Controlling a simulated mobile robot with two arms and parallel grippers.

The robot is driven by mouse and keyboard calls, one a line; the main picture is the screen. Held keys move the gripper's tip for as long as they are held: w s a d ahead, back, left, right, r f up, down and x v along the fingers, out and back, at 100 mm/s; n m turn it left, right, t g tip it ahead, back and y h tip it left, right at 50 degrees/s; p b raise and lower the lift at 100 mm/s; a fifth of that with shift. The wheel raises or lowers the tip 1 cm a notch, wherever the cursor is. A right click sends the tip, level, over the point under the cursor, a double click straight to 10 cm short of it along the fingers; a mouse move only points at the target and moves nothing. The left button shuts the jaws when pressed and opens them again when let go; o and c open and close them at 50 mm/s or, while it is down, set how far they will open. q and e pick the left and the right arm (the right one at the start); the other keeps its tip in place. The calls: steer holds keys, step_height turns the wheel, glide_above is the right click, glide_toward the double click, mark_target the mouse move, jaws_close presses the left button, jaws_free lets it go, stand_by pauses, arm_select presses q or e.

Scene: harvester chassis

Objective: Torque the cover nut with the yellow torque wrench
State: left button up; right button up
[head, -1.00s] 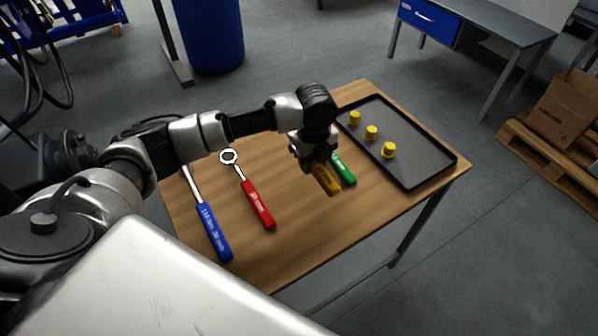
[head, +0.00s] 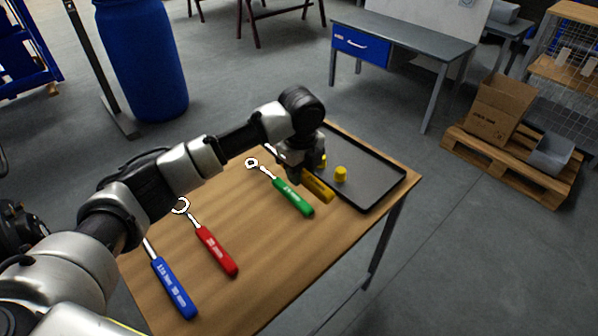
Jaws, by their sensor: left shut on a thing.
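The yellow torque wrench (head: 319,189) shows mostly by its handle, which sticks out below my left gripper (head: 300,176). My left gripper is shut on it, over the table near the tray's left edge. The gripper and arm hide much of its shaft and head. I cannot tell its exact height above the table. The cover nut does not show in this view. My right gripper is not in view.
A green wrench (head: 293,198), a red wrench (head: 217,251) and a blue wrench (head: 174,288) lie on the wooden table (head: 265,255). Open floor lies right of the table.

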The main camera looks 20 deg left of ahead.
arm_select(q)
jaws_close()
